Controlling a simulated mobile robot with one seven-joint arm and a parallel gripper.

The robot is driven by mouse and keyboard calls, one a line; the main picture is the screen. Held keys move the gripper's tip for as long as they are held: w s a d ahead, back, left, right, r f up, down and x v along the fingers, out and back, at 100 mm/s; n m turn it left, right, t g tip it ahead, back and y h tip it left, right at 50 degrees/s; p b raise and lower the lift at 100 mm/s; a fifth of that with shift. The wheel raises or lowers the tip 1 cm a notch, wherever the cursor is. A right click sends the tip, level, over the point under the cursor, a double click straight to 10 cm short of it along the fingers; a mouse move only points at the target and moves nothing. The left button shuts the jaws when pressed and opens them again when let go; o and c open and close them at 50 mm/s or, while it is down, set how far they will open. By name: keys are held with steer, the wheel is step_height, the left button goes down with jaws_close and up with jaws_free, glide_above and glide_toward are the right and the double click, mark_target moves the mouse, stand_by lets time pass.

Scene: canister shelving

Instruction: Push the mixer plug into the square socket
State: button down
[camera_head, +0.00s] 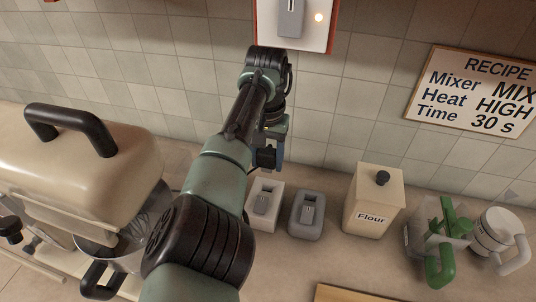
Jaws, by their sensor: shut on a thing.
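My gripper (268,156) hangs at the end of my arm, near the tiled wall and above the back of the counter. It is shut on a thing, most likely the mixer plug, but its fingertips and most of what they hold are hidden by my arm. A white square-edged box (253,218) with a grey slotted top stands on the counter just below my gripper and looks like the square socket. A grey rounded box (307,230) with a similar slot stands to its right. I cannot tell whether the plug touches either box.
The cream mixer (95,170) with its bowl and whisk fills the left. A flour canister (372,205), a green-handled jug (438,235) and a white mug (495,235) stand right. A wall panel (308,32) with a lit lamp and a recipe board (478,92) hang behind.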

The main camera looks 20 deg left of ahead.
steer(key=shift+r+p, duration=0.1)
steer(key=shift+p, duration=0.45)
steer(key=b, duration=0.4)
glide_above(267, 183)
steer(key=s, duration=0.2)
steer(key=shift+w+d+f, duration=0.1)
steer(key=shift+d+f, duration=0.05)
steer(key=shift+f, duration=1.4)
steer(key=shift+w+d+f, duration=0.1)
steer(key=shift+f, duration=1.4)
steer(key=shift+f, duration=1.2)
steer(key=shift+c, duration=1)
jaws_free()
steer(key=shift+s+f, duration=0.1)
step_height(267, 183, up, 8)
steer(key=shift+f+b, duration=0.1)
steer(key=shift+b, duration=0.45)
